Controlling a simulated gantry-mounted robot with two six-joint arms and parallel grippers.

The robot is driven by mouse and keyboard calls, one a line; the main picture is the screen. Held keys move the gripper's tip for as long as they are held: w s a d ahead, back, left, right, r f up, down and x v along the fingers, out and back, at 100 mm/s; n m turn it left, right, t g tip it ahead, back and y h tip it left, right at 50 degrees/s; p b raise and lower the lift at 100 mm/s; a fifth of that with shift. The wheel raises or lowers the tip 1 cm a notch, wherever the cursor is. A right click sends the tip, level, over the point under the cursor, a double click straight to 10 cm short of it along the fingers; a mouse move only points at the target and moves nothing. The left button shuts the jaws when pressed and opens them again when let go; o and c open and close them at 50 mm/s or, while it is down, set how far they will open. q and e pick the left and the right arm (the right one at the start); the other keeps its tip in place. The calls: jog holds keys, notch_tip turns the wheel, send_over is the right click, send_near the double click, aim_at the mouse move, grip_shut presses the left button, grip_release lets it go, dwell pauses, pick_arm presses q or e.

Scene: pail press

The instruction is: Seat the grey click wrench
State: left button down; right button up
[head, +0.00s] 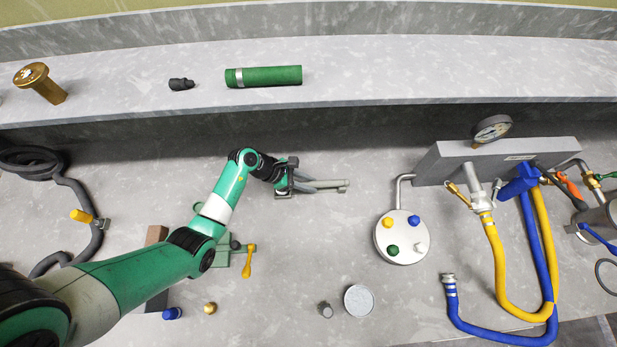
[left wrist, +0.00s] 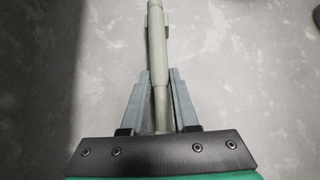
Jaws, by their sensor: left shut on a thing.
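The grey click wrench (left wrist: 156,42) is a slim grey bar between the two fingers of my left gripper (left wrist: 160,76) in the left wrist view. The fingers are shut on its shaft. Its far end points away from the gripper and is thicker, with a step. In the head view my left gripper (head: 312,184) is over the middle of the grey bench, and the wrench (head: 338,185) points right from it. I cannot tell whether the wrench touches the bench. My right gripper is not in view.
A round disc with coloured knobs (head: 402,247) and a grey manifold block (head: 440,165) with a gauge (head: 492,129) and hoses stand to the right. A green cylinder (head: 263,76) lies on the back shelf. A round grey lid (head: 358,300) lies in front. A black hose (head: 82,200) is at left.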

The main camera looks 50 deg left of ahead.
pick_arm(q)
jog(key=c, duration=0.6)
grip_release()
jog(key=p+v, duration=0.3)
jog(key=v, duration=0.7)
jog(key=shift+s+a+r, duration=0.15)
jog(key=shift+r, duration=0.1)
jog(key=shift+s+a+r, duration=0.25)
jog(key=shift+s+r, duration=0.05)
